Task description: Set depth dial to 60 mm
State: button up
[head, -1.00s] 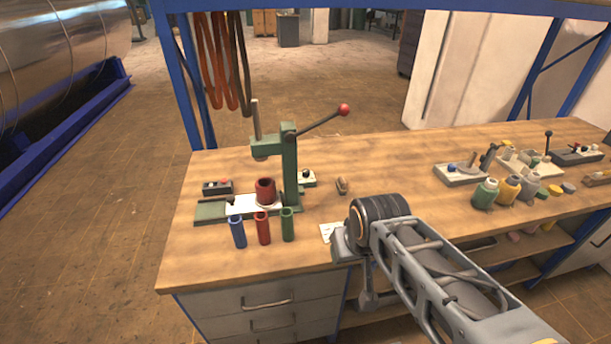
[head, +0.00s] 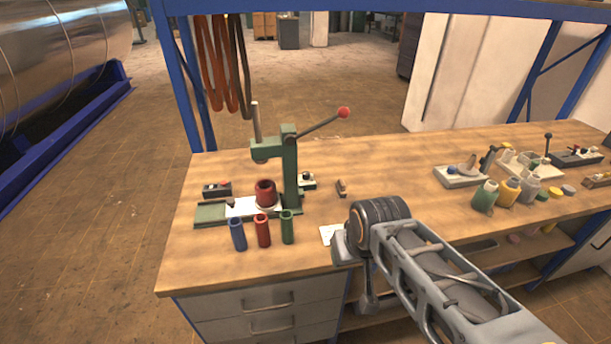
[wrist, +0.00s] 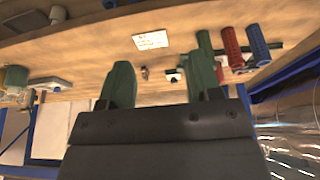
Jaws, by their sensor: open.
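A green arbor press (head: 290,170) with a red-knobbed lever stands at the left of the bench. A small box with a black knob (head: 307,181) sits just right of its column, partly hidden by it; I take this as the depth dial, but its scale is too small to read. A similar small box with a dark knob (wrist: 173,75) shows in the wrist view, between my fingers. My gripper (wrist: 160,85) is open and empty, with two green fingers apart. In the head view the fingers are hidden by my arm.
Blue (head: 238,234), red (head: 263,230) and green (head: 287,227) tubes stand before the press. A red ring-shaped part (head: 265,193) sits on its base. A white card (head: 327,234) lies near my wrist. Bottles (head: 485,195) and fixtures stand at right.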

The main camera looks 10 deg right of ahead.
aim_at(306, 174)
jog(key=k, duration=0.45)
jog(key=z, duration=0.8)
jog(key=i, duration=1.05)
jog(key=u, duration=0.8)
